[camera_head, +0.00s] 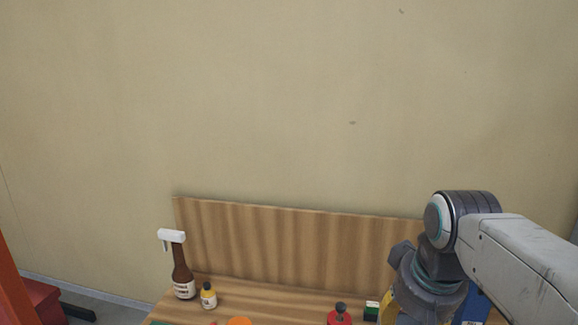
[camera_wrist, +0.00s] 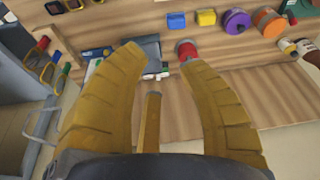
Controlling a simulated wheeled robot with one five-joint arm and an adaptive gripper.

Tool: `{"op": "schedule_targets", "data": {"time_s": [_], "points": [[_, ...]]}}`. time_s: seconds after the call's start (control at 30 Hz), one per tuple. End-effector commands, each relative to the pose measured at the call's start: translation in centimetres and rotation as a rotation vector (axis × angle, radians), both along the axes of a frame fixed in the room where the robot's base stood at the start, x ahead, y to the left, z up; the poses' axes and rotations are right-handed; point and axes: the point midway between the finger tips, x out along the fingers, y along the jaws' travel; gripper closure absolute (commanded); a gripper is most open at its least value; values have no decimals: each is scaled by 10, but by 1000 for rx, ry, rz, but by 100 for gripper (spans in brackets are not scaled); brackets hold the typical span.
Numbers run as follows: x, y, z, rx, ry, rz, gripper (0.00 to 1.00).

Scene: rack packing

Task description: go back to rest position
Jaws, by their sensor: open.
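My gripper (camera_wrist: 160,75) is open in the wrist view. In the head view my arm reaches in from the right, and the gripper hangs over the right part of the wooden bench, mostly cut off by the lower edge. A yellow part of it (camera_head: 388,304) shows there.
A wooden bench with a backboard (camera_head: 290,238) stands against a plain wall. On it are a brown bottle (camera_head: 183,275), a small yellow bottle (camera_head: 208,296), an orange item (camera_head: 239,322) and a red item with a dark knob (camera_head: 339,316). Free wall space lies above.

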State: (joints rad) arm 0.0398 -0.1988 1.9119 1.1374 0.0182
Motion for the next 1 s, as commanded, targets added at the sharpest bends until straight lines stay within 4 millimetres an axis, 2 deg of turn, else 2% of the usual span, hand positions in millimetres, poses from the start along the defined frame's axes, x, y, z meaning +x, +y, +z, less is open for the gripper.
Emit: {"op": "schedule_targets", "data": {"time_s": [0.03,0.2,0.4,0.63,1.0], "points": [[-18,2,-5,-1,-17,8,64],[-64,7,-28,-5,-62,29,64],[-102,11,-55,-8,-99,48,64],[-122,12,-72,-9,-120,58,64],[-125,12,-76,-9,-122,59,64]]}}
